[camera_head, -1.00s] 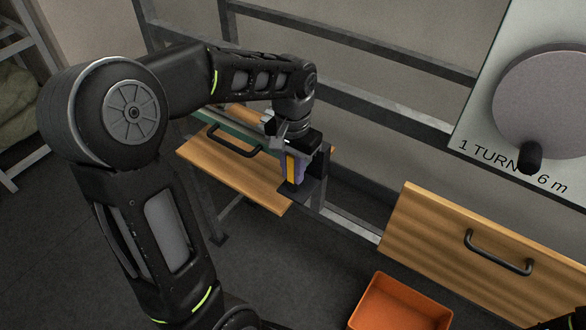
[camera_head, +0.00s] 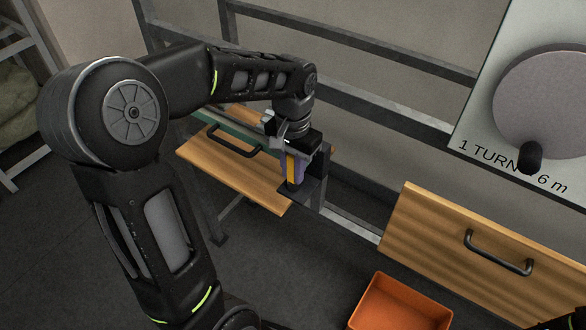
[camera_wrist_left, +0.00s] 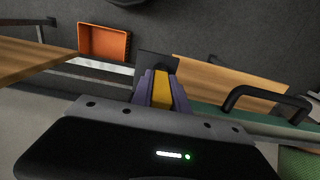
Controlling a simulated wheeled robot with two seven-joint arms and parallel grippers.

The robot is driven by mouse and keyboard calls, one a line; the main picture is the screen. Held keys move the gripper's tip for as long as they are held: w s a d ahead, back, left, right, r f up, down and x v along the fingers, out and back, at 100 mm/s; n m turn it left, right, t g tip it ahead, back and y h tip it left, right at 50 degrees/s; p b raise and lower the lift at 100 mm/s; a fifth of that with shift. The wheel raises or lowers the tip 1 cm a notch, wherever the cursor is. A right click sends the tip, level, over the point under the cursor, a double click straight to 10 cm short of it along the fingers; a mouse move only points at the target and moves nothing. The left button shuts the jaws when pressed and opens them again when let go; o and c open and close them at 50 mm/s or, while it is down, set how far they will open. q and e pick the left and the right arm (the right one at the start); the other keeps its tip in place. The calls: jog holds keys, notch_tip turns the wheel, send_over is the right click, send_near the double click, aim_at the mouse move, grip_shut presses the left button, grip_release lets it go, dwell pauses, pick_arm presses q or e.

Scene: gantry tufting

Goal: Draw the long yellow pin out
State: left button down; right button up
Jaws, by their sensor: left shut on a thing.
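The long yellow pin (camera_head: 291,167) stands upright at a dark bracket (camera_head: 299,192) on the metal frame. My left gripper (camera_head: 295,170) points down and is shut on the pin, with its purple fingers on either side. In the left wrist view the yellow pin (camera_wrist_left: 162,92) shows between the purple fingers (camera_wrist_left: 155,90), above the dark bracket plate (camera_wrist_left: 158,63). The pin's lower end is hidden. A small dark part at the lower right edge of the head view may be my right arm; its gripper does not show.
A wooden panel with a black handle (camera_head: 232,143) lies left of the bracket. Another wooden panel (camera_head: 440,226) with a handle stands to the right. An orange bin (camera_head: 402,302) sits on the floor below it. A crank disc (camera_head: 548,95) is mounted at the upper right.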

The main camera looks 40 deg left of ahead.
aim_at(293, 157)
pick_arm(q)
jog(key=shift+r, duration=0.15)
jog(key=shift+r+p, duration=1.65)
jog(key=shift+r, duration=0.3)
